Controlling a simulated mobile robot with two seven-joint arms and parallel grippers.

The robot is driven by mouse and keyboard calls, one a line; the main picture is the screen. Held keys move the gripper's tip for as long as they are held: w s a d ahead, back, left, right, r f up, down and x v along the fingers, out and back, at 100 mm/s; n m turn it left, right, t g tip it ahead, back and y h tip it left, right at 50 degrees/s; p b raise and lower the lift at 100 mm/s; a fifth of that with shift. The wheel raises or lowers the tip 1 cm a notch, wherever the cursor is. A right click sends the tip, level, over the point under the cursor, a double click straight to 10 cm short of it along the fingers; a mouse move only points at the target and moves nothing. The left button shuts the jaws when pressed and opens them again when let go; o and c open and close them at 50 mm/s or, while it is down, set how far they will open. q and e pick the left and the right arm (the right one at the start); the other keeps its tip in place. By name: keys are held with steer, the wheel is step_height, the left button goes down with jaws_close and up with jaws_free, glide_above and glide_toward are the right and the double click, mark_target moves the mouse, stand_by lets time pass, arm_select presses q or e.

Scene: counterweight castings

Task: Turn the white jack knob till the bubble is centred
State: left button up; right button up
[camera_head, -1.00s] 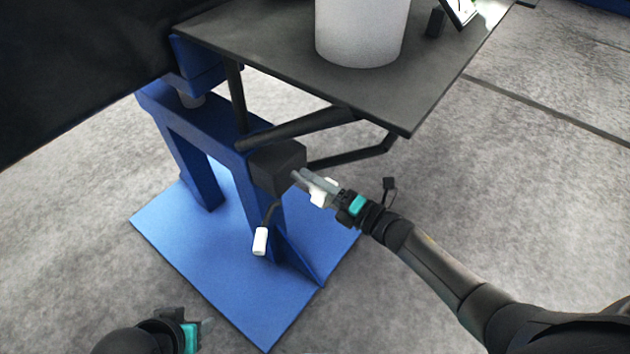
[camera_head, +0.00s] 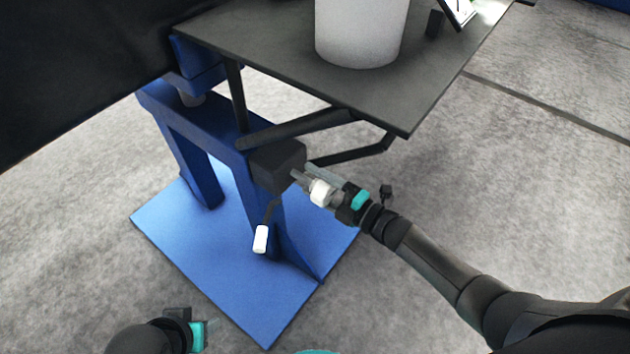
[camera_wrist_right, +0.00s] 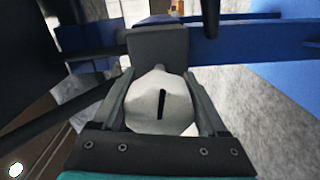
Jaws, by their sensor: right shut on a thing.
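The white jack knob (camera_head: 321,192) sticks out from a dark box (camera_head: 277,165) on the blue stand. My right gripper (camera_head: 322,186) is shut on the knob. In the right wrist view the knob (camera_wrist_right: 162,100) sits between the two fingers, with a dark slot on its face standing nearly upright; the dark box (camera_wrist_right: 158,47) is behind it. My left gripper (camera_head: 207,332) is at the bottom left, away from the stand, and its fingers are too unclear to judge. I cannot make out a bubble in either view.
A dark tabletop (camera_head: 270,50) on angled struts juts over the knob and carries a white cylinder (camera_head: 360,30). A crank with a white handle (camera_head: 261,239) hangs below the box. The blue base plate (camera_head: 215,270) lies on grey floor, with open floor to the right.

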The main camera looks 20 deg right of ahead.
steer(key=o, duration=1)
steer(key=shift+c, duration=0.2)
arm_select(q)
steer(key=shift+w+r, duration=0.1)
steer(key=shift+r, duration=0.05)
arm_select(e)
steer(key=o, duration=0.3)
steer(key=shift+s, duration=0.1)
steer(key=shift+s+d, duration=0.2)
steer(key=shift+d, duration=0.05)
arm_select(q)
step_height(320, 180, down, 7)
steer(key=s+g+p, duration=0.1)
steer(key=s+p, duration=0.1)
steer(key=p, duration=0.1)
steer(key=shift+a, duration=0.2)
arm_select(e)
steer(key=v, duration=1.4)
steer(key=shift+s+d, duration=0.15)
steer(key=shift+s, duration=0.05)
